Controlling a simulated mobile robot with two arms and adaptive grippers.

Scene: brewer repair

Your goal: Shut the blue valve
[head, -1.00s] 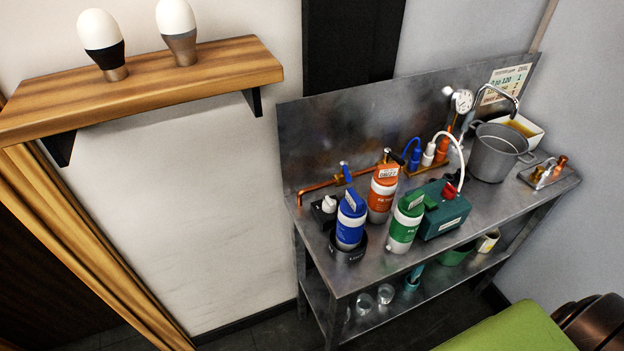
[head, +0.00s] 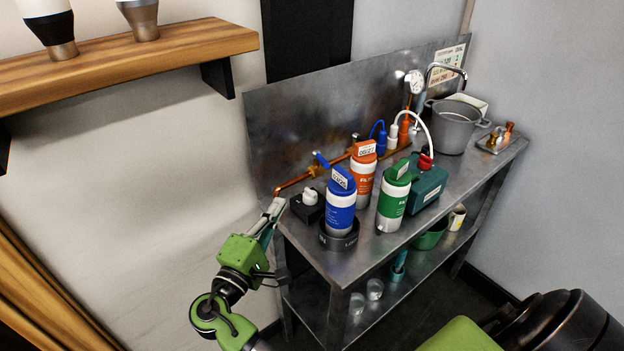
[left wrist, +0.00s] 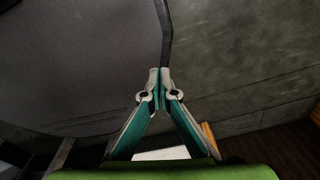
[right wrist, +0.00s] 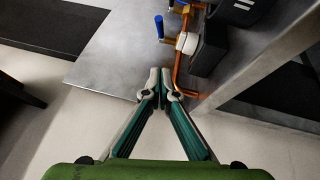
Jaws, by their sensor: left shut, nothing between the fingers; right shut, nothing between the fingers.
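The blue valve has a blue lever handle (head: 321,160) on the copper pipe (head: 293,183) along the back of the steel bench. In the right wrist view the blue handle (right wrist: 159,27) stands out from the orange-brown pipe (right wrist: 178,75). My right gripper (head: 274,206) is shut and empty at the bench's left end, close to the pipe's end and apart from the blue handle. Its closed fingertips also show in the right wrist view (right wrist: 160,74). My left gripper (left wrist: 159,74) is shut and empty in the left wrist view, away from the bench.
A black box with a white knob (head: 310,197), a blue bottle (head: 341,205), an orange bottle (head: 362,180) and a green bottle (head: 394,200) crowd the bench near the valve. The steel backsplash (head: 300,130) rises behind the pipe. A wooden shelf (head: 170,46) hangs at upper left.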

